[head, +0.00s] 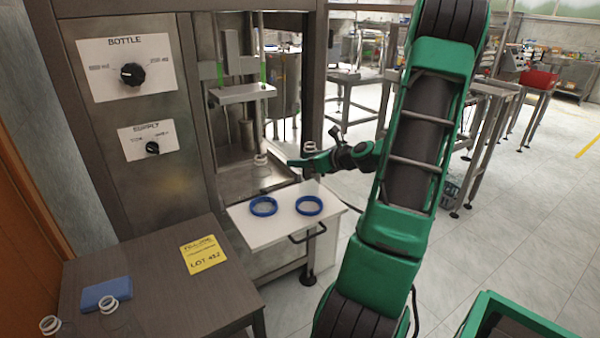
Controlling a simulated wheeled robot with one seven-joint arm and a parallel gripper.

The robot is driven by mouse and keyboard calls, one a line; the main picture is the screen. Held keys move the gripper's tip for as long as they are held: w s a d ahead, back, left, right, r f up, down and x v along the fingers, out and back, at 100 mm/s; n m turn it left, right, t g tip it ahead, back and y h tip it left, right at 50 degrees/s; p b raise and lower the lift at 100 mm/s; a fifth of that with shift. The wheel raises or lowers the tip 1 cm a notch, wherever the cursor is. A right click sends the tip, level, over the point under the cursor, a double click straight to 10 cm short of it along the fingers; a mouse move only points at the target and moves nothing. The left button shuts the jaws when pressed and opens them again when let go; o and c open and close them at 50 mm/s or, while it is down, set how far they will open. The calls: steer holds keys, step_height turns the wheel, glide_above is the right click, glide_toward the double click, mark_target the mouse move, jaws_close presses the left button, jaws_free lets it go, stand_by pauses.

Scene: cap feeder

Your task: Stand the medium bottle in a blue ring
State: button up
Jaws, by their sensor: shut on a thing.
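My gripper (300,164) reaches in from the right and is shut on a clear bottle with a pale neck (308,147). The bottle looks upright, above the white shelf (285,232) near the right blue ring (309,212). Its see-through body is hard to make out, and I cannot tell how far its base is from the ring. The left blue ring (263,213) lies beside the right one and looks empty. I take the held bottle to be the medium one, but its size is hard to judge.
Another clear bottle neck (260,160) shows in the machine behind the shelf. Two clear bottles (50,325) (108,303) stand on the dark table, with a blue block (106,294) and a yellow card (203,254). A green-rimmed bin (488,297) is at lower right.

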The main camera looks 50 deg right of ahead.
steer(key=shift+d+f, duration=0.15)
steer(key=shift+f, duration=2.05)
steer(key=o, duration=1)
steer(key=shift+o, duration=0.2)
steer(key=v, duration=1.2)
